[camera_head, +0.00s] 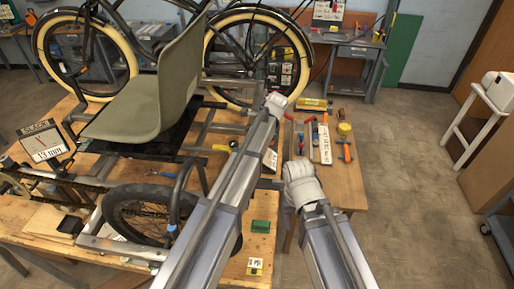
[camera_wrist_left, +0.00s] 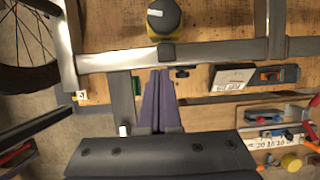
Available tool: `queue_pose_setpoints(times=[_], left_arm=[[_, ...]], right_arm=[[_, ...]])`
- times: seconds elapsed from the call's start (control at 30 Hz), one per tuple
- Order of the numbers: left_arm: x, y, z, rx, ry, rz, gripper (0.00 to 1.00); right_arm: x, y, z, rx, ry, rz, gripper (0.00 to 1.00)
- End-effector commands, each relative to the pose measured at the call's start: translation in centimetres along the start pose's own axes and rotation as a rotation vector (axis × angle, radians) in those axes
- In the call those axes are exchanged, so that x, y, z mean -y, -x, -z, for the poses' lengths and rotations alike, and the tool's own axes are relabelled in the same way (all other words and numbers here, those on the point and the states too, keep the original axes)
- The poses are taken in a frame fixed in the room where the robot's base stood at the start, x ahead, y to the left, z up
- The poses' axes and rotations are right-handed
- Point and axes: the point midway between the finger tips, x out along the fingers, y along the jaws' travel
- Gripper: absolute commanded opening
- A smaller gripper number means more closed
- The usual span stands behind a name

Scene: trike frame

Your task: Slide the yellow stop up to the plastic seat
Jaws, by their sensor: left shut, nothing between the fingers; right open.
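The olive-green plastic seat (camera_head: 150,98) stands on the trike frame at the left of the head view. The yellow stop (camera_head: 222,148) lies to the right of the seat, apart from it, near a dark knob. In the left wrist view the yellow stop (camera_wrist_left: 153,37) shows mostly beneath a round black knob, beside a silver frame tube. My left gripper (camera_wrist_left: 162,72) is shut and empty, its fingertips just short of that tube and apart from the stop. My right gripper (camera_head: 299,168) is open, by the table's right side; its fingers are hard to make out.
A front wheel (camera_head: 145,213) and frame tubes fill the left of the table. A label card (camera_wrist_left: 232,77) and several tools lie right of my left gripper. A green block (camera_head: 261,226) sits on the near table edge. The floor (camera_head: 410,180) at right is clear.

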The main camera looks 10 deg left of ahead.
Motion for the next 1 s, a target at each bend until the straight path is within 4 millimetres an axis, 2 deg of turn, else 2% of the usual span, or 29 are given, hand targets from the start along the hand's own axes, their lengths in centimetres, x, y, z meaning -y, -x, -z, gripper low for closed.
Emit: queue_pose_setpoints(times=[0.03,0.23,0.77,0.87,1.0], left_arm=[[-0.1,-0.1,-1.1,0.001,0.003,-0.001,0.00],[-0.1,-0.7,-2.7,0.000,0.001,-0.001,0.00],[0.0,-1.1,-3.6,0.000,0.003,-0.001,0.00],[-0.1,-1.8,-5.4,0.000,0.005,-0.001,0.00],[-0.1,-3.4,-9.3,0.001,0.007,-0.002,0.00]], right_arm=[[0.0,0.3,0.0,0.000,0.000,0.000,0.62],[0.0,0.3,0.0,0.000,0.000,0.000,0.62],[0.0,0.3,0.0,0.000,0.000,0.000,0.62],[0.0,0.3,0.0,0.000,0.000,0.000,0.62],[0.0,0.3,0.0,0.000,0.000,0.000,0.62]])
